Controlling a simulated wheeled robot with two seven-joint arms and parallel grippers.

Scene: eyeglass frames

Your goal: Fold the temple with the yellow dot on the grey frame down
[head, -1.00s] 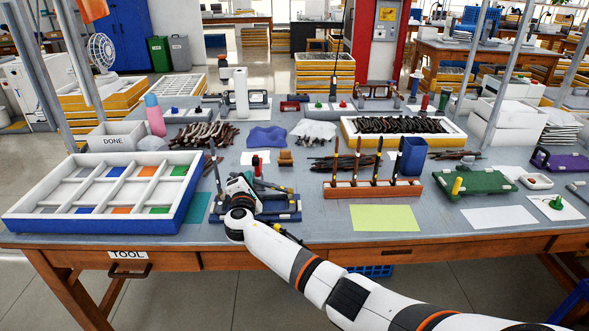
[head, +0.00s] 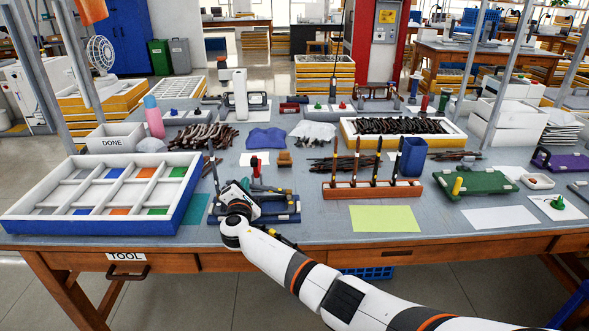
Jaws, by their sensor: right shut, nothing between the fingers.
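My right gripper (head: 246,187) is over the blue work holder (head: 284,216) at the front left of the bench. It is shut and empty, and its arm comes in from the lower right. A dark, thin upright piece (head: 213,168) rises at the holder's left, and a red-topped part (head: 256,170) stands just behind the gripper. The gripper and wrist cover much of the holder. I cannot make out the grey frame's outline or the yellow dot at this size. My left gripper is not in view.
A white compartment tray with a blue front (head: 90,228) stands to the left. An orange rack (head: 372,189) with upright pieces stands to the right, behind a yellow-green sheet (head: 384,219). A white DONE box (head: 115,138) is at the back left.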

